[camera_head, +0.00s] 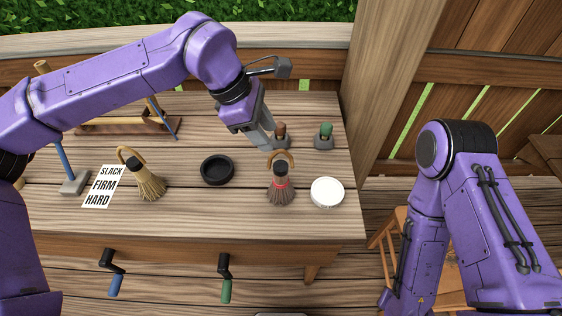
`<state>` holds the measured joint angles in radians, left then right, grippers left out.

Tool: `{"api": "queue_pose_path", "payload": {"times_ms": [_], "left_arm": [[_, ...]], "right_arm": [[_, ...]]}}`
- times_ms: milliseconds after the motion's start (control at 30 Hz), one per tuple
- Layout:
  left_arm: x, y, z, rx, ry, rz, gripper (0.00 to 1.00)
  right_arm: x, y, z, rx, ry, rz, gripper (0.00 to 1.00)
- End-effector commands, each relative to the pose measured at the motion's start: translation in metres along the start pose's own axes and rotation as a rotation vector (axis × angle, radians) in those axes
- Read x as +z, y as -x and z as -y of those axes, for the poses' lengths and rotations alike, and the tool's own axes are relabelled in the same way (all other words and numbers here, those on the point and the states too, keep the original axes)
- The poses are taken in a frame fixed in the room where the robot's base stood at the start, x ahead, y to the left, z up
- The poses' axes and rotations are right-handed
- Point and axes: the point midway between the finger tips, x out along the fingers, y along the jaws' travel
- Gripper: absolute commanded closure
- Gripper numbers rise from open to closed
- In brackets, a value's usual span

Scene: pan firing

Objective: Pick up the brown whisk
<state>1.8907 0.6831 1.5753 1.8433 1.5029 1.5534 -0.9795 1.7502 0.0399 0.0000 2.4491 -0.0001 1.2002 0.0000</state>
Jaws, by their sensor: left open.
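The brown whisk (281,193) has dark brown bristles, a red band and a tan loop handle. It stands on the table right of centre, bristles toward the front. A second, straw-coloured whisk (149,184) with a dark band and tan loop stands further left. My left gripper (263,143) is open, pointing down just behind the brown whisk's loop, holding nothing that I can see. Its contact with the loop cannot be told. My right arm shows at the right, but its gripper is not in view.
A black round dish (217,170) lies between the whisks, and a white round dish (327,192) lies right of the brown whisk. Red-topped (280,130) and green-topped (325,131) grey-based pieces stand behind. A lettered card (103,186) and blue-handled tool (73,184) lie left.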

Motion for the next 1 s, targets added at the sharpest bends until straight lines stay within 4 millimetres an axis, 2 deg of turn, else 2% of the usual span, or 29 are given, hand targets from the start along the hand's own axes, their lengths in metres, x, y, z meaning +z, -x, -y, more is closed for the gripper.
{"api": "queue_pose_path", "payload": {"times_ms": [67, 300, 467, 567, 700, 933, 967, 1000], "left_arm": [[0.001, -0.002, 0.000, -0.002, -0.001, 0.002, 0.58], [0.003, -0.043, -0.001, -0.005, -0.004, 0.001, 0.58], [0.006, -0.061, -0.001, -0.006, -0.004, 0.002, 0.58], [0.010, -0.079, -0.004, -0.006, -0.003, 0.002, 0.58], [0.008, -0.101, -0.004, -0.003, -0.001, 0.002, 0.58], [0.006, -0.105, -0.004, 0.000, -0.001, 0.002, 0.58], [0.006, -0.105, -0.004, 0.000, -0.001, 0.002, 0.61], [0.006, -0.105, -0.004, 0.000, -0.001, 0.002, 0.74]], "right_arm": [[0.000, 0.002, 0.000, 0.000, 0.000, 0.001, 0.57], [-0.004, 0.011, -0.001, 0.001, 0.000, 0.002, 0.57], [-0.007, 0.019, -0.002, 0.001, 0.000, 0.002, 0.57], [-0.012, 0.030, -0.003, 0.001, 0.000, 0.001, 0.57], [-0.013, 0.033, -0.003, 0.001, 0.000, 0.001, 0.57], [-0.013, 0.032, -0.003, 0.001, 0.000, 0.001, 0.57], [-0.013, 0.032, -0.003, 0.001, 0.000, 0.001, 0.57], [-0.013, 0.032, -0.003, 0.001, 0.000, 0.001, 0.57]]}}
